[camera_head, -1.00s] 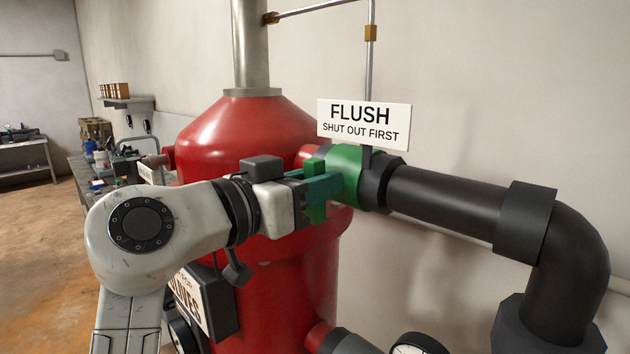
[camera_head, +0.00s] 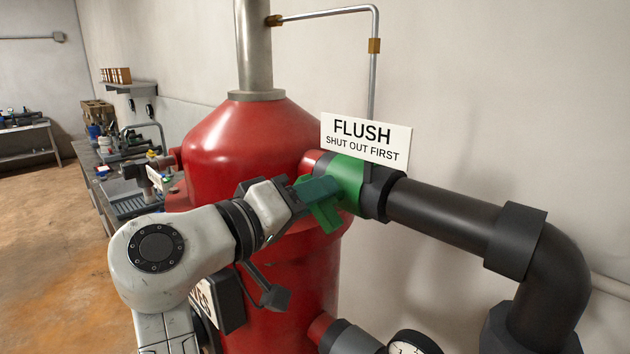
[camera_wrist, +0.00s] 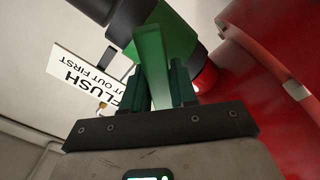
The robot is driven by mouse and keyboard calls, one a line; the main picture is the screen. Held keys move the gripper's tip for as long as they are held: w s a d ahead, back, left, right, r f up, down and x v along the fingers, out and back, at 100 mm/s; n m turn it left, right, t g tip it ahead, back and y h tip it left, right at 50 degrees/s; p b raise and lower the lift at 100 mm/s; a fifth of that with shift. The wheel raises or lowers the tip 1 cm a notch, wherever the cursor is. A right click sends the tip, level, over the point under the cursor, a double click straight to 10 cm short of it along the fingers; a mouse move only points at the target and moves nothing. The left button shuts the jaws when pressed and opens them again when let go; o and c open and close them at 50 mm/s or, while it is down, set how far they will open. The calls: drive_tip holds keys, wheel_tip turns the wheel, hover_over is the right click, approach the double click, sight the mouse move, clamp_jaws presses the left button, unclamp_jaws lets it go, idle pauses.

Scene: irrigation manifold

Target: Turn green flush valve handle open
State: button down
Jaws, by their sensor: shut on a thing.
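The green flush valve (camera_head: 347,185) sits on the pipe beside the red tank, under a white sign (camera_head: 366,138) reading "FLUSH SHUT OUT FIRST". Its green handle (camera_head: 327,214) sticks out toward me and stands tilted. My gripper (camera_head: 312,190) is shut on the handle, with its dark teal fingers across it. In the wrist view the handle (camera_wrist: 151,66) runs between the two fingers of my gripper (camera_wrist: 160,85), and the green valve body (camera_wrist: 168,22) lies beyond it. The fingers partly hide the handle in the head view.
The red tank (camera_head: 250,140) stands close behind my wrist. A black pipe (camera_head: 445,212) runs right from the valve and bends down. A gauge (camera_head: 412,343) is at the bottom. A cluttered workbench (camera_head: 135,200) is at the left; open floor lies left of my arm.

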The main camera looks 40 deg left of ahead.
drive_tip(key=n+p, duration=0.4)
drive_tip(key=n, duration=0.1)
drive_tip(key=shift+a, duration=0.15)
drive_tip(key=shift+f+n+p, duration=0.3)
drive_tip(key=shift+n+p, duration=0.45)
drive_tip(key=shift+n, duration=0.55)
drive_tip(key=shift+a+f, duration=0.1)
drive_tip(key=c, duration=1)
unclamp_jaws()
drive_tip(key=shift+s, duration=0.1)
drive_tip(key=shift+s+a+b, duration=0.2)
drive_tip(key=shift+s+b, duration=0.6)
drive_tip(key=shift+s, duration=1.9)
drive_tip(key=shift+s+a+b, duration=0.2)
drive_tip(key=shift+s+b, duration=0.6)
drive_tip(key=shift+s, duration=1.85)
